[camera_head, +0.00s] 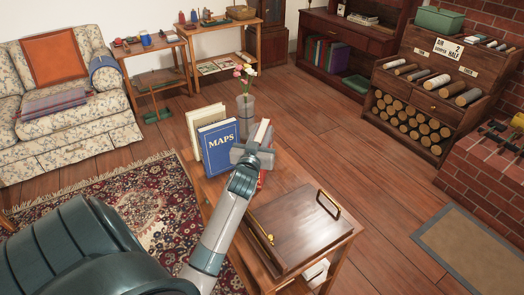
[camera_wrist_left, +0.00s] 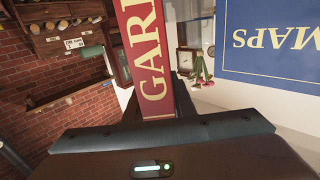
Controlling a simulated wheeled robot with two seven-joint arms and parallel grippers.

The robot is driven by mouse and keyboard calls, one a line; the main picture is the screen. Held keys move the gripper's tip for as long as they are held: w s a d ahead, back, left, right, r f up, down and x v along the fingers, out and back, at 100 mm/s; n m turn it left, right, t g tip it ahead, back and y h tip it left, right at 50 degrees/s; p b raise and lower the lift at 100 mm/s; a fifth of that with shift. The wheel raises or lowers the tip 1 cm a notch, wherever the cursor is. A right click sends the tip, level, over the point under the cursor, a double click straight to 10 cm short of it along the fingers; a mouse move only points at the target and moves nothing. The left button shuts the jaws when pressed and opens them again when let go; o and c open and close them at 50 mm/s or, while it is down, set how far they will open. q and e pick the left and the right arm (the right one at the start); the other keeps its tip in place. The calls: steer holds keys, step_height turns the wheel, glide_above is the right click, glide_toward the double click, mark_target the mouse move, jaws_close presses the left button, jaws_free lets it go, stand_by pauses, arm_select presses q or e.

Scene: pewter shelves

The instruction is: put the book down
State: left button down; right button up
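A red book with "GARD" in gold letters on its spine (camera_wrist_left: 152,70) stands between the fingers of my left gripper (camera_head: 252,157), which is shut on it. In the head view the red book (camera_head: 263,131) is upright, mostly hidden behind the gripper, with a strip of red showing below. Whether its bottom touches the table top is hidden. The blue MAPS book (camera_head: 220,147) stands upright just left of the gripper; it also shows upside down in the wrist view (camera_wrist_left: 270,40). My right gripper is not in view.
A cream book (camera_head: 205,118) stands behind the blue one on the wooden table (camera_head: 213,190). A grey vase with flowers (camera_head: 245,106) is behind the gripper.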

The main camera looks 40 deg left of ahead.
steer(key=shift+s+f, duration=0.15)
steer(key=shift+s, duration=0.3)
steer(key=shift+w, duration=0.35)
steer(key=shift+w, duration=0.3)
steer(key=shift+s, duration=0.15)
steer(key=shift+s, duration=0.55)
arm_select(q)
steer(key=shift+r, duration=0.1)
steer(key=shift+r, duration=0.1)
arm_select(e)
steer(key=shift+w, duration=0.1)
